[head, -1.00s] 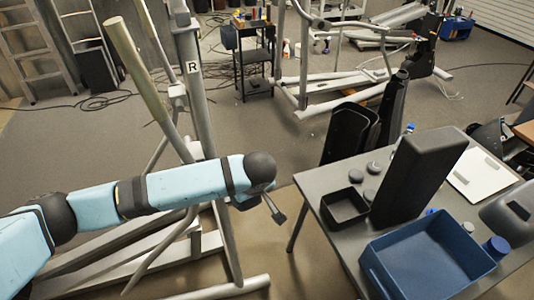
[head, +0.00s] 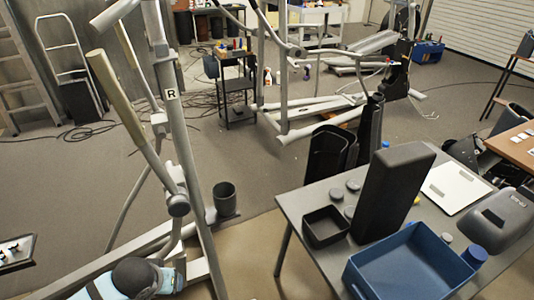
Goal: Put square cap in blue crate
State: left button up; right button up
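The blue crate (head: 365,277) stands on the front of the grey table (head: 300,205) at the lower right. It is open-topped, and its visible inside looks empty. I cannot pick out a square cap for certain. Several small round dark caps, one of them here (head: 335,194), lie near the table's back left. My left arm shows only as a black joint and pale blue link at the lower left, by the elliptical's base, far left of the crate. Its gripper fingers cannot be made out. My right gripper is out of view.
A small open black box (head: 326,226) and a tall black block (head: 393,192) stand behind the crate. A blue lid or cup (head: 475,256) is at its right. The elliptical frame (head: 182,130) rises at the left, with a dark cup (head: 225,199) beside it.

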aim_at(431, 283)
jog(key=k+l, duration=0.2)
jog(key=l, duration=0.15)
jog(key=k+l+u, duration=0.1)
jog(key=l, duration=0.3)
jog(key=k+l, duration=0.1)
jog(key=l, duration=0.2)
jog(key=k+l+u, duration=0.1)
jog(key=l, duration=0.15)
jog(key=k+l+u, duration=0.1)
jog(key=l, duration=0.2)
jog(key=l+u, duration=0.1)
jog(key=l, duration=0.35)
jog(key=k+l, duration=0.15)
jog(key=l, duration=0.3)
jog(key=l+u, duration=0.2)
jog(key=l, duration=0.7)
jog(key=i+l, duration=0.15)
jog(key=l, duration=0.2)
jog(key=i+l+u, duration=0.1)
jog(key=l, duration=0.25)
jog(key=i+l, duration=0.15)
jog(key=l, duration=0.25)
jog(key=i+l+u, duration=0.1)
jog(key=l, duration=0.25)
